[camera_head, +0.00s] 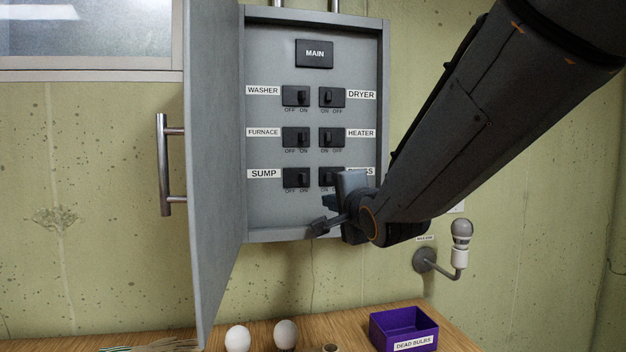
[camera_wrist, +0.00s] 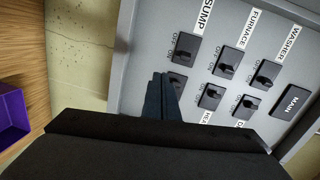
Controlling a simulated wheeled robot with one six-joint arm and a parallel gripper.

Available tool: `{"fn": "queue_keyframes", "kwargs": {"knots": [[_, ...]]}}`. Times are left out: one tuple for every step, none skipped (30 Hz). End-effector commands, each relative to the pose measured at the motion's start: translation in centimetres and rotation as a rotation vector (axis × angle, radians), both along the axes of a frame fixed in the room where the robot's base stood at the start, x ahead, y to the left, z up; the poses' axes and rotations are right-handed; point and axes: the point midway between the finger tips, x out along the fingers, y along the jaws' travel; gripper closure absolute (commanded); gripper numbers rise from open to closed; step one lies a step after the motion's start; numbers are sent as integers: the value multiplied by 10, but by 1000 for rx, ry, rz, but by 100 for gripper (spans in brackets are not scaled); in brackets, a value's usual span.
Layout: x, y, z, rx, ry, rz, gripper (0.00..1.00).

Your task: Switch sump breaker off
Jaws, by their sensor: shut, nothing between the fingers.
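The sump breaker (camera_head: 296,178) is a black switch at the lower left of the panel, beside its SUMP label. OFF is marked at its left and ON at its right; its toggle appears to sit on the ON side. It also shows in the wrist view (camera_wrist: 184,51). My gripper (camera_head: 326,212) is in front of the panel, low and right of the sump breaker. In the wrist view its fingertips (camera_wrist: 160,77) are together and empty, beside the sump breaker, apparently not touching its toggle. My gripper partly hides the lower-right breaker and its label.
The grey panel door (camera_head: 214,150) stands open at the left, with a bar handle (camera_head: 165,165). Other breakers fill the panel under MAIN (camera_head: 314,54). Below are a wooden table, two white bulbs and a purple bin (camera_head: 404,329). A wall lamp (camera_head: 461,243) is at the right.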

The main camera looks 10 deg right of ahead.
Motion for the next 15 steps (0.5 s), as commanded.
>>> {"fn": "queue_keyframes", "kwargs": {"knots": [[0, 1, 15, 41, -39, 5, 100], [0, 2, 22, 64, -57, 8, 100], [0, 3, 29, 88, -77, 12, 100], [0, 3, 33, 100, -86, 14, 100], [0, 4, 36, 111, -93, 15, 100], [0, 4, 38, 119, -101, 16, 100], [0, 4, 39, 122, -102, 17, 100], [0, 4, 39, 124, -103, 17, 100], [0, 4, 39, 124, -103, 17, 100], [0, 4, 39, 124, -102, 17, 100], [0, 4, 38, 124, -102, 17, 100], [0, 4, 38, 123, -101, 17, 100], [0, 4, 38, 123, -101, 17, 100], [0, 4, 38, 123, -101, 17, 100], [0, 4, 38, 123, -100, 17, 100]]}}
